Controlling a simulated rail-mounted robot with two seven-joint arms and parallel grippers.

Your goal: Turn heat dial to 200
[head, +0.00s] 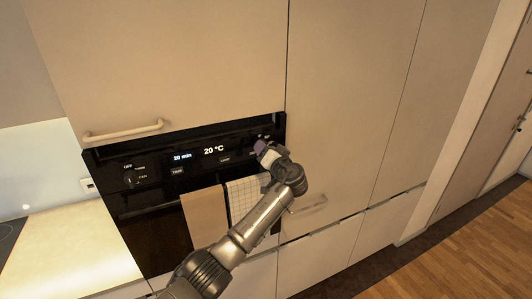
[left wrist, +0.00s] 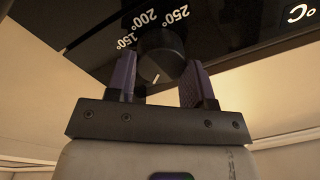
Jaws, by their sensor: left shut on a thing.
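The heat dial (left wrist: 161,56) is a dark round knob on the black oven panel (head: 139,155). It sits between the two purple fingers of my left gripper (left wrist: 160,82), which is shut on it. Printed marks 150°, 200° and 250° curve above the dial in the left wrist view. A short white line shows on the dial's lower part there. In the head view my left gripper (head: 264,150) is at the panel's right end and hides the dial. My right gripper is not in view.
Another knob (head: 130,180) is on the panel's left. A brown towel (head: 205,216) and a checked towel (head: 243,197) hang below the panel, close to my left arm. Cabinet handles (head: 123,131) stick out above left and at lower right. Wooden floor is clear at right.

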